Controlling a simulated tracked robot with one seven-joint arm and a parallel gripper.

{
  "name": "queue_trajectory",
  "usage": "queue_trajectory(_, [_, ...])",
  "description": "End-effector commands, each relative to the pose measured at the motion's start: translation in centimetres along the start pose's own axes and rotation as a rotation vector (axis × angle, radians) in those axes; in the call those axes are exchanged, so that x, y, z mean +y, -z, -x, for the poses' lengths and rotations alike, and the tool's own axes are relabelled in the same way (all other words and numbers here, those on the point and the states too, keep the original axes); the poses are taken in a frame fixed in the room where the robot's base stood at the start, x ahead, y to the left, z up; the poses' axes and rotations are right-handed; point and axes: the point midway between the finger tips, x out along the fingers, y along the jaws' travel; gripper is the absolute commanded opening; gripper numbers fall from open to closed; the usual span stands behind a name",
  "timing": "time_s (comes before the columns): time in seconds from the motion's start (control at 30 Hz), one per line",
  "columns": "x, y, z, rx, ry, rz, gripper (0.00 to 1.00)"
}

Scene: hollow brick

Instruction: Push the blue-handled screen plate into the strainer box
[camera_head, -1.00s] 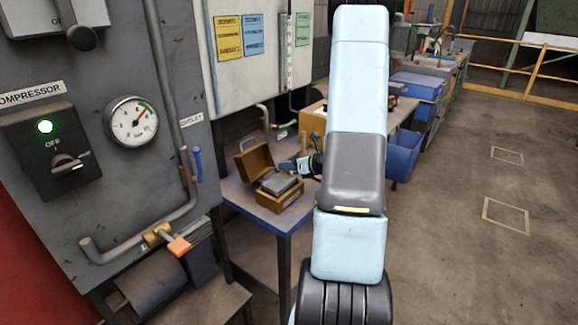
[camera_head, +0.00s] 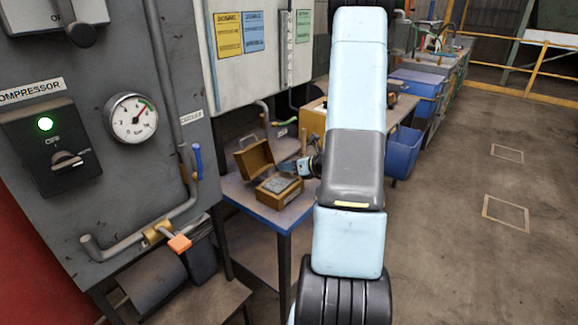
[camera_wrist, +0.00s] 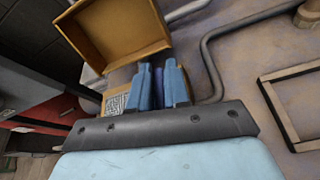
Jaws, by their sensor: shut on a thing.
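In the wrist view a perforated patch of the plate (camera_wrist: 117,103) shows left of the fingers. My gripper (camera_head: 291,167) is just above the box's back right part. In the wrist view its two blue fingers are shut on a dark blue handle (camera_wrist: 158,88). The fingers and wrist hide most of the plate and the box rim.
The blue table (camera_head: 238,188) has bare room around the box. A compressor panel (camera_head: 110,190) with pipes stands close on the left. A blue bin (camera_head: 403,153) and a workbench stand behind to the right. The floor at right is clear.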

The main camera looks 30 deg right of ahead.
Motion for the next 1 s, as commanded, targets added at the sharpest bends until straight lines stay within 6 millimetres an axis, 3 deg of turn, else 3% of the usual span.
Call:
queue_trajectory(0.73, [-0.32, 0.96, -0.37, -0.001, 0.0, 0.0, 0.0])
queue_trajectory(0.77, [-0.31, 0.93, -0.36, -0.001, 0.0, 0.0, 0.2])
queue_trajectory(1.0, [-0.32, 0.93, -0.35, -0.001, 0.001, 0.0, 0.42])
